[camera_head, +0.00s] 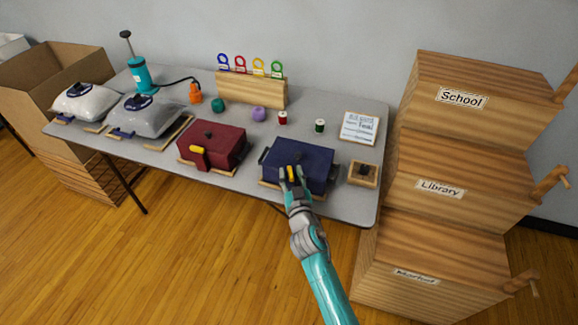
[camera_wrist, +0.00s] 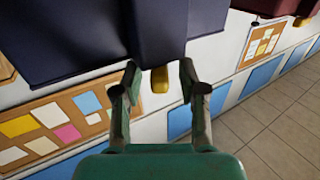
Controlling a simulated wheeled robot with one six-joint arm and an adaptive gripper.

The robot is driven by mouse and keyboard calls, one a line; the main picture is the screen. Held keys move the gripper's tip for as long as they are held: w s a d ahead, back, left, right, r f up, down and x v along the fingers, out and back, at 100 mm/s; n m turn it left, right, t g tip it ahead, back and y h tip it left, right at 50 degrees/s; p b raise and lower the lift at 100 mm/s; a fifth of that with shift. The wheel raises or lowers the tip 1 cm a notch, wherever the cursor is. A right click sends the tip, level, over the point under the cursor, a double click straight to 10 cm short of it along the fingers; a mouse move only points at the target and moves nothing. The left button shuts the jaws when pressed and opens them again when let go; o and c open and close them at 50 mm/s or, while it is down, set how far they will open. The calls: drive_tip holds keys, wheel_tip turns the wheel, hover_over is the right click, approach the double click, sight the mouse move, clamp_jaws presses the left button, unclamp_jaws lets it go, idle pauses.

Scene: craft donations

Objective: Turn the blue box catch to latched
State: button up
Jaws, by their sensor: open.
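The dark blue box (camera_head: 316,162) sits on the front right part of the table, with its lid down. Its yellow catch (camera_head: 291,174) is on the front face and mostly hidden by my gripper in the head view. My gripper (camera_head: 292,172) is open at the front of the blue box. In the wrist view the yellow catch (camera_wrist: 160,79) shows between the two spread fingertips (camera_wrist: 158,82), with the blue box (camera_wrist: 75,40) behind it. A gap shows on each side of the catch. I cannot tell whether either finger touches it.
A red box (camera_head: 215,143) with a yellow catch (camera_head: 198,157) stands to the left. A small wooden tray (camera_head: 375,180) lies close on the right. Stacked crates labelled School (camera_head: 480,115), Library and another stand beyond the table's right edge. Yarn and spools lie behind.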

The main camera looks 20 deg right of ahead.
drive_tip(key=shift+w+d, duration=0.2)
drive_tip(key=shift+w, duration=1.6)
clamp_jaws()
